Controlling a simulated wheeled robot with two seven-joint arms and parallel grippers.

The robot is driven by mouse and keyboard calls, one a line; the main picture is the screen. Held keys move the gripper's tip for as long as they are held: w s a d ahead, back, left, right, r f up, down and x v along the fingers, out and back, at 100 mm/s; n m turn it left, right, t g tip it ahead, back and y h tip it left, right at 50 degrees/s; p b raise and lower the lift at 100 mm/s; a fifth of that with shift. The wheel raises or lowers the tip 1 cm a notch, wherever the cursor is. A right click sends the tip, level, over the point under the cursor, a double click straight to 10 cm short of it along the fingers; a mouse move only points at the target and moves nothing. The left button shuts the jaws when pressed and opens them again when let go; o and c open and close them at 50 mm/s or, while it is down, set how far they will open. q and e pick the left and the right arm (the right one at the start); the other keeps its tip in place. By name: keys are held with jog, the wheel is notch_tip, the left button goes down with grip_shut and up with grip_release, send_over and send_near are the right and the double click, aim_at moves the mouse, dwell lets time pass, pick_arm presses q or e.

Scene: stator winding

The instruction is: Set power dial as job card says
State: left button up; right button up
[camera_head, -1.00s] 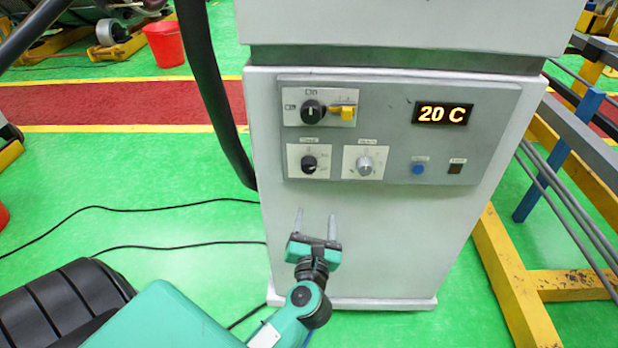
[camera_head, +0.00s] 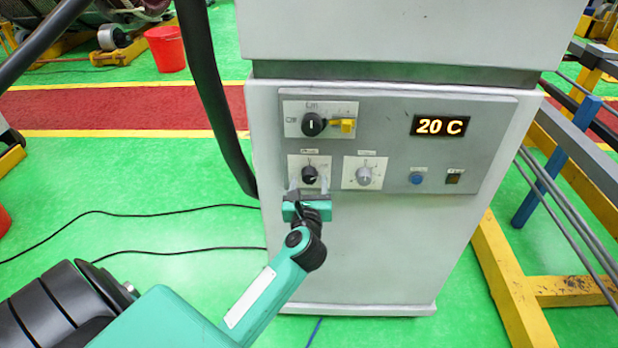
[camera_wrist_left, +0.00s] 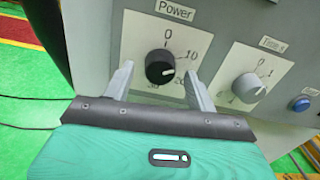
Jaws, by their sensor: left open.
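The power dial (camera_head: 310,174) is a black round knob on a white plate at the lower left of the control panel. In the left wrist view the dial (camera_wrist_left: 160,68) sits under the word Power, with marks 0, 10, 20 and 30; its white pointer line points to the right, between the 10 and 20 marks. My left gripper (camera_head: 308,186) is open just below the dial. In the wrist view its fingers (camera_wrist_left: 157,80) stand apart to the left and right of the knob; I cannot tell whether they touch it. No job card shows. My right gripper is not in view.
A grey timer dial (camera_head: 363,176) is close to the right of the power dial. A black switch (camera_head: 313,124) with a yellow part (camera_head: 347,126) sits above. A display (camera_head: 440,126) reads 20 C. A blue button (camera_head: 416,178) is further right.

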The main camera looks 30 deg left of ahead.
pick_arm(q)
jog(key=shift+w+a, duration=0.35)
jog(key=shift+w, duration=0.35)
jog(key=shift+c, duration=0.7)
jog(key=c, duration=0.8)
jog(key=shift+p, duration=0.35)
jog(key=shift+c, duration=0.2)
jog(key=shift+r+m+p, duration=0.15)
jog(key=shift+m+p, duration=0.45)
jog(key=shift+p, duration=0.05)
jog(key=m+p, duration=0.8)
jog(key=p, duration=0.2)
jog(key=shift+m+p, duration=1.2)
jog(key=shift+m, duration=0.2)
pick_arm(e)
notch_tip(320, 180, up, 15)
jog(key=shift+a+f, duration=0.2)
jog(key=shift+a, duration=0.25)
pick_arm(q)
jog(key=shift+f, duration=0.2)
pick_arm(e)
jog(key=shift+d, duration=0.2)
